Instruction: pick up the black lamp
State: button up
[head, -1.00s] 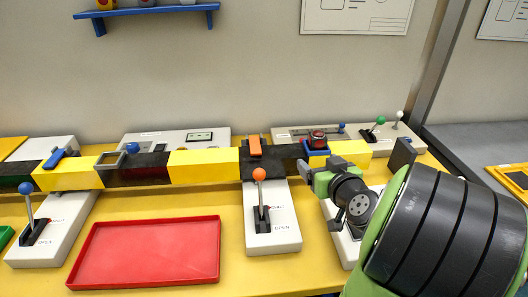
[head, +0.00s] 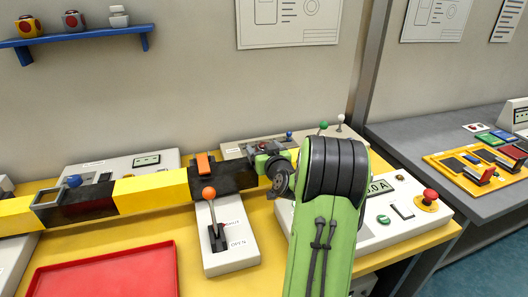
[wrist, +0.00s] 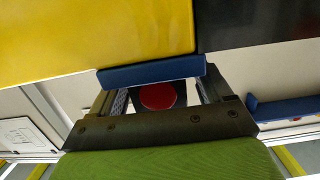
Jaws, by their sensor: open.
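A black lamp with a round red face (wrist: 158,97) shows between my fingers in the wrist view, just behind a blue bracket edge (wrist: 150,71). In the head view my gripper (head: 262,149) is at the right end of the yellow and black beam (head: 150,186) and largely covers the lamp there. My gripper also shows in the wrist view (wrist: 157,92), with its fingers apart on either side of the lamp. I cannot tell whether they touch it.
An orange-knobbed lever (head: 209,194) stands left of my gripper. A panel with a red button (head: 428,196) is to the right. A red tray (head: 105,270) lies at front left. A blue shelf (head: 80,44) holds small blocks. Green-topped (head: 323,126) and white-topped levers stand behind.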

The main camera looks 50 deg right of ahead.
jog(key=shift+x, duration=0.75)
jog(key=shift+s, duration=0.1)
jog(key=shift+c, duration=0.4)
jog(key=c, duration=1.1)
notch_tip(320, 180, up, 10)
jog(key=p, duration=0.3)
jog(key=shift+r, duration=0.1)
